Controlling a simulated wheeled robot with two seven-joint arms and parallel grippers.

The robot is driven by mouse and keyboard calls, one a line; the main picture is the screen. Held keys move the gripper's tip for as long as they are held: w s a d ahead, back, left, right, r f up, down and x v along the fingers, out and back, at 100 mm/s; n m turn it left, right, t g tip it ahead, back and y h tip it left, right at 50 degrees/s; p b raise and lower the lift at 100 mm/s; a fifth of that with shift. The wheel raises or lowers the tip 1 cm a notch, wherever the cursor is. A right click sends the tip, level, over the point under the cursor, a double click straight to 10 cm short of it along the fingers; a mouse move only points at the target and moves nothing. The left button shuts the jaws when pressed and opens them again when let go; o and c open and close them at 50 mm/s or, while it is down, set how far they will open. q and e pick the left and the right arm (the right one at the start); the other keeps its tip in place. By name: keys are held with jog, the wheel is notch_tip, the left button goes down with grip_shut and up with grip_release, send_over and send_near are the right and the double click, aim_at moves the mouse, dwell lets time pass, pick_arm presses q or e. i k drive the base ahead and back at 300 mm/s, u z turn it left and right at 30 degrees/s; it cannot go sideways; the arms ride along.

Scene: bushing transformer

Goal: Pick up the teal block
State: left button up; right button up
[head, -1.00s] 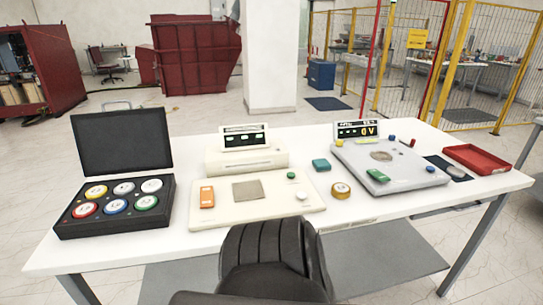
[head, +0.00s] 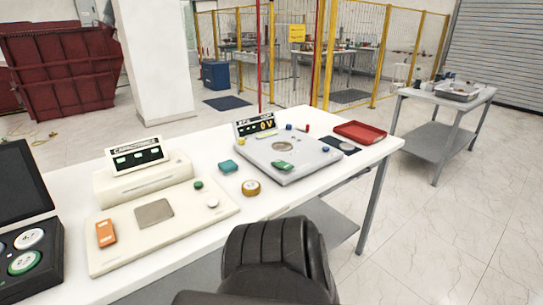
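The teal block (head: 228,167) lies on the white table, between the cream capacitance meter (head: 150,195) and the grey voltage tester (head: 285,152). Nothing touches it that I can see. A green block (head: 282,165) lies on the grey tester, and an orange block (head: 106,233) lies on the cream meter. A round brass-coloured piece (head: 251,188) sits just in front of the teal block. Neither of my grippers is in the head view.
A black open case (head: 28,270) with round discs is at the left. A red tray (head: 360,132) is at the table's far right end. A second table (head: 442,98) stands at the right. Yellow fencing (head: 385,55) is behind. Floor to the right is free.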

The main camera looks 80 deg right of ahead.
aim_at(229, 167)
jog(key=z, duration=2.45)
